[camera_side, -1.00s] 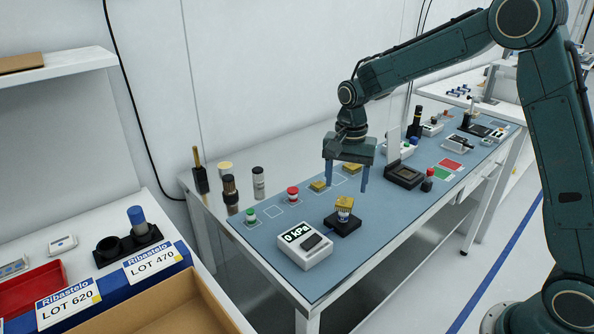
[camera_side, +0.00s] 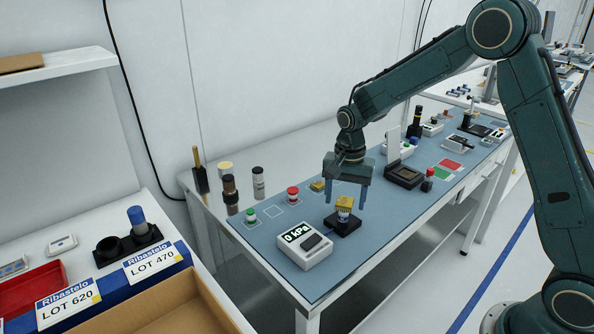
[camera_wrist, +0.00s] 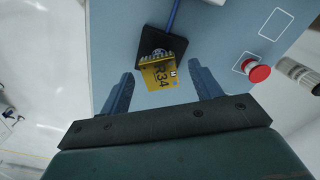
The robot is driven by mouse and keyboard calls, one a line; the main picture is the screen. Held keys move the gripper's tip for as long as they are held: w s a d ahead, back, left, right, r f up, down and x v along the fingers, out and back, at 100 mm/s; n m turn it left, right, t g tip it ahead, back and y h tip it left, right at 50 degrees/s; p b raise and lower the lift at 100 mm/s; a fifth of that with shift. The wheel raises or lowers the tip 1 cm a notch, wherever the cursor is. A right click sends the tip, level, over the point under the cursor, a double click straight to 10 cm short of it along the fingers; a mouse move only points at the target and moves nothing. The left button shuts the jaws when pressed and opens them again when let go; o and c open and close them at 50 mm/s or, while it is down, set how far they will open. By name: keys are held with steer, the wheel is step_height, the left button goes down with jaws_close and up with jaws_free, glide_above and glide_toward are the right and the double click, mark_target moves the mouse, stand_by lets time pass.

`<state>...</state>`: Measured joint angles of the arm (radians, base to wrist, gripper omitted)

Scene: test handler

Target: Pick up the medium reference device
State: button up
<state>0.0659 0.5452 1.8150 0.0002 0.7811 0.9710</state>
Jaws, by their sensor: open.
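A yellow-topped device (camera_side: 344,203) stands on a small black base (camera_side: 343,222) on the blue mat. In the wrist view the yellow device (camera_wrist: 158,73) bears the marking R34 and its black base (camera_wrist: 151,42) has a blue cable. I cannot tell by label which is the medium reference device. My gripper (camera_side: 345,202) is open and empty, pointing down at the R34 device. In the wrist view the fingers of my gripper (camera_wrist: 161,72) are on either side of it, apart from it.
A white pressure readout (camera_side: 304,246) showing 0 kPa stands in front of the black base. A red-topped knob (camera_side: 293,193) and a green-topped knob (camera_side: 250,215) stand to the left. A dark boxed fixture (camera_side: 404,176) stands to the right.

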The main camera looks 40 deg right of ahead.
mark_target(345, 201)
steer(key=shift+c, duration=0.2)
steer(key=c, duration=1.1)
steer(key=shift+r, duration=0.1)
step_height(345, 201, up, 20)
steer(key=shift+f, duration=0.1)
stand_by(0.5)
